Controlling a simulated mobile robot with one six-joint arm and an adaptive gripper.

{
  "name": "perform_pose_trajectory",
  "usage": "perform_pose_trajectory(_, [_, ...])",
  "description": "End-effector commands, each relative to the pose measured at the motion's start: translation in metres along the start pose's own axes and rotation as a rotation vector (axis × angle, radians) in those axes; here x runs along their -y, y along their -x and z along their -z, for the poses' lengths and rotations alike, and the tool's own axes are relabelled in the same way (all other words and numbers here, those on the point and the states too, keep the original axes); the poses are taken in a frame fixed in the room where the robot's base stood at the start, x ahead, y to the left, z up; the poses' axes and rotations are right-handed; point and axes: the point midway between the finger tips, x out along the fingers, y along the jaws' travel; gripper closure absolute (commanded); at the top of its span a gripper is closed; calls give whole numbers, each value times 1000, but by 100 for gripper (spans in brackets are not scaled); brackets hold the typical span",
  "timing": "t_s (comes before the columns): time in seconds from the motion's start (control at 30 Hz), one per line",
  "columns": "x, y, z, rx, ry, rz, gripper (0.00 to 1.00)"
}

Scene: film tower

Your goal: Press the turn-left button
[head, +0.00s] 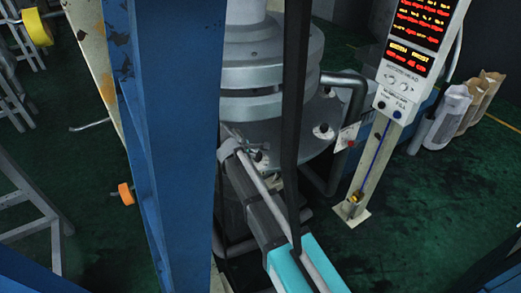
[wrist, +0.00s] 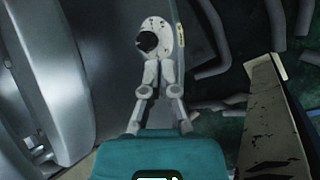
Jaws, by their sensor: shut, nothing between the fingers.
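The control panel (head: 405,70) stands upright on a post at the right of the head view, with a lit red and yellow display. Below the display is a row of small round white buttons (head: 403,80); the arrow marks are too small to tell which is turn-left. Blue and dark buttons sit lower on it. In the wrist view my gripper (wrist: 160,75) reaches up from a teal block, its fingers shut and empty. Beyond its tips is a pale oval fitting with a black knob (wrist: 148,41). The panel does not show in the wrist view.
A large grey tower machine (head: 255,70) with a round base fills the middle. A blue upright (head: 165,130) and a black bar (head: 296,100) cross the head view. A beige post (head: 375,170) carries the panel. Pale sacks (head: 450,115) stand right. Dark green floor is open at lower right.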

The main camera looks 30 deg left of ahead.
Motion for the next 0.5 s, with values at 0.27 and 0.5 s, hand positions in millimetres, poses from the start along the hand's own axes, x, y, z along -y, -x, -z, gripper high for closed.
perform_pose_trajectory(0.27, [2,13,-13,188,283,-123,100])
perform_pose_trajectory(0.5, [-8,30,-40,438,544,-226,100])
